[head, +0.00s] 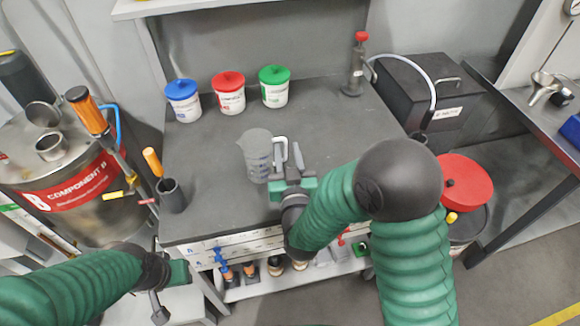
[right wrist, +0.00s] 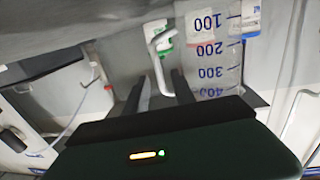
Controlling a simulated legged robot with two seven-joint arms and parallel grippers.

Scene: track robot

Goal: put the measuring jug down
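The clear measuring jug (head: 257,157) is upright over the grey worktop (head: 215,205), near its middle, and seems to stand on it. Its white handle (head: 281,152) faces right, towards my right gripper (head: 291,175). In the right wrist view the jug (right wrist: 215,60) shows blue scale marks, and its handle (right wrist: 158,62) lies between the fingers of my right gripper (right wrist: 160,80). The fingers look apart, with gaps beside the handle. My left gripper (head: 172,285) is low at the left, off the worktop; its fingers are not clear.
Blue-lidded (head: 183,101), red-lidded (head: 229,93) and green-lidded (head: 274,87) tubs stand at the back. A dark cup (head: 171,196) with an orange-handled tool is at the left edge. A black box (head: 425,92) stands right. Worktop around the jug is clear.

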